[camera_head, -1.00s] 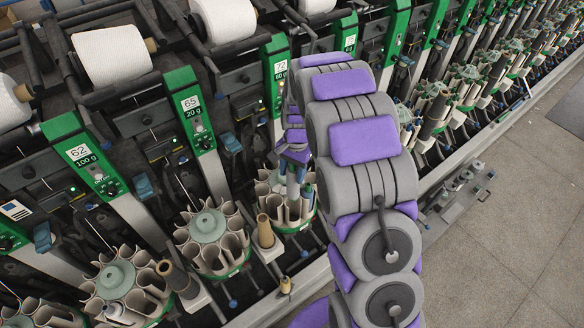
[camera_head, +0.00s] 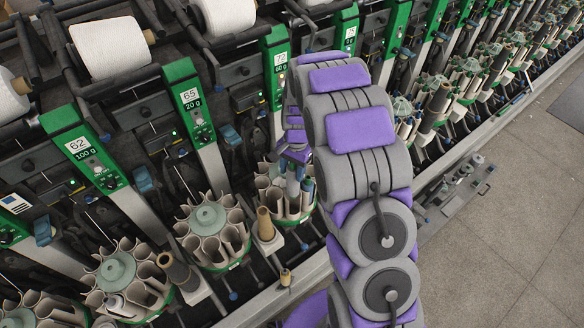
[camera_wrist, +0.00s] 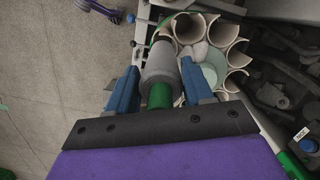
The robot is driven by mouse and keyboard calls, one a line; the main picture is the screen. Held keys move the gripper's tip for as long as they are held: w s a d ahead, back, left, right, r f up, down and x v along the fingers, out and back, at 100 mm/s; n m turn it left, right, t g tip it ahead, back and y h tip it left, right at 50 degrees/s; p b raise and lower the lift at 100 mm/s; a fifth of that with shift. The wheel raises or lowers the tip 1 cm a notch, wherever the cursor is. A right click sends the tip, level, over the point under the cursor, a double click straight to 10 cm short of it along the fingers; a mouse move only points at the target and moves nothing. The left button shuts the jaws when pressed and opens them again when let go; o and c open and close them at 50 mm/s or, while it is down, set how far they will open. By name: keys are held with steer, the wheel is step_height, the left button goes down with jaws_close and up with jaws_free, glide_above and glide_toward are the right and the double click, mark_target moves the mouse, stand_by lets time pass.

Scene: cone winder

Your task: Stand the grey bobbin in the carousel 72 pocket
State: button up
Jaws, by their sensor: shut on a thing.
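The grey bobbin (camera_wrist: 160,62), with a green end (camera_wrist: 158,95) toward the camera, is between the two blue fingers of my gripper (camera_wrist: 161,72) in the wrist view. My gripper is shut on it. The bobbin is over the near edge of a carousel with beige open pockets (camera_wrist: 222,35). In the head view this carousel (camera_head: 291,215) stands below the green post marked 72 (camera_head: 279,62). My gripper (camera_head: 293,172) is at this carousel, partly hidden by my arm. I cannot tell how far the bobbin's lower end is inside a pocket.
A tan cone (camera_head: 265,223) stands just left of the carousel. The carousel of unit 65 (camera_head: 208,215) is further left, with a brown tube (camera_head: 176,270) near it. A rail (camera_head: 305,275) runs along the front.

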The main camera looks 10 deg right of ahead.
mark_target(292, 191)
steer(key=shift+f, duration=1.8)
steer(key=shift+f+b, duration=0.35)
steer(key=shift+f, duration=2.05)
steer(key=shift+f, duration=1.9)
steer(key=o, duration=1)
steer(key=r, duration=0.5)
steer(key=w+d+r, duration=0.1)
steer(key=r, duration=0.5)
steer(key=w+r+p, duration=0.1)
steer(key=r, duration=0.5)
steer(key=shift+d, duration=0.4)
steer(key=shift+r, duration=0.1)
